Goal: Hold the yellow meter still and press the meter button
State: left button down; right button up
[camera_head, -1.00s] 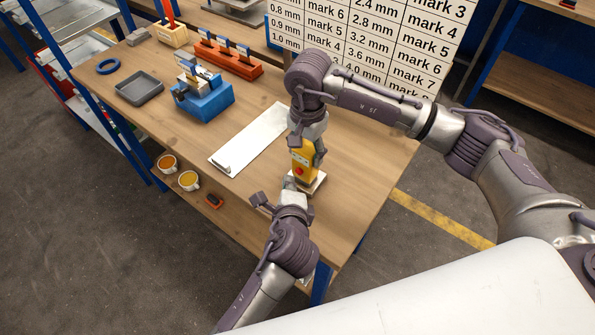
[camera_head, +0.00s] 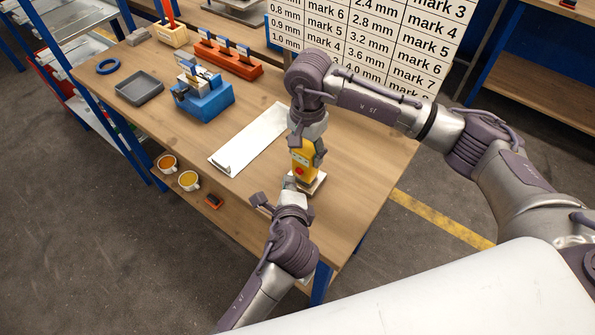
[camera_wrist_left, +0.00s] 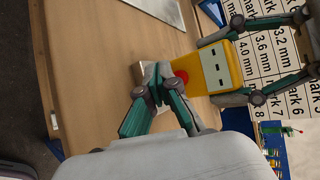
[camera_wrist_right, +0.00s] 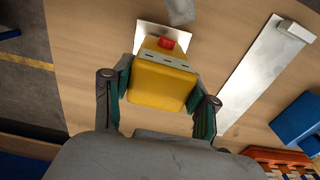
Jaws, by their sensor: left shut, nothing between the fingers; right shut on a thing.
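The yellow meter (camera_head: 307,158) stands upright over a small pale plate (camera_head: 317,186) near the table's front edge. My right gripper (camera_head: 308,147) is shut on the meter from above; the right wrist view shows a finger on each side of its yellow body (camera_wrist_right: 158,84). The red meter button (camera_head: 299,170) is on the meter's lower part and also shows in the left wrist view (camera_wrist_left: 182,77). My left gripper (camera_head: 289,182) is shut and empty, low beside the meter. Its fingertips (camera_wrist_left: 157,72) are close to the button; I cannot tell whether they touch.
A white metal strip (camera_head: 250,140) lies left of the meter. A blue block fixture (camera_head: 205,100), a grey tray (camera_head: 139,88) and an orange rack (camera_head: 228,60) stand farther left. Two cups (camera_head: 189,180) are on a lower shelf. A marked chart (camera_head: 375,40) stands behind.

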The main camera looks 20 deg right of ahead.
pick_arm(q)
jog(key=shift+w+d, duration=0.25)
jog(key=shift+d, duration=0.1)
jog(key=shift+w+d, duration=0.35)
jog(key=shift+d, duration=0.05)
dwell(1.0)
jog(key=shift+s+a, duration=0.65)
jog(key=shift+a, duration=0.1)
jog(key=shift+s+a, duration=0.8)
jog(key=shift+a, duration=0.2)
jog(key=shift+s+a, duration=0.75)
jog(key=shift+a, duration=0.25)
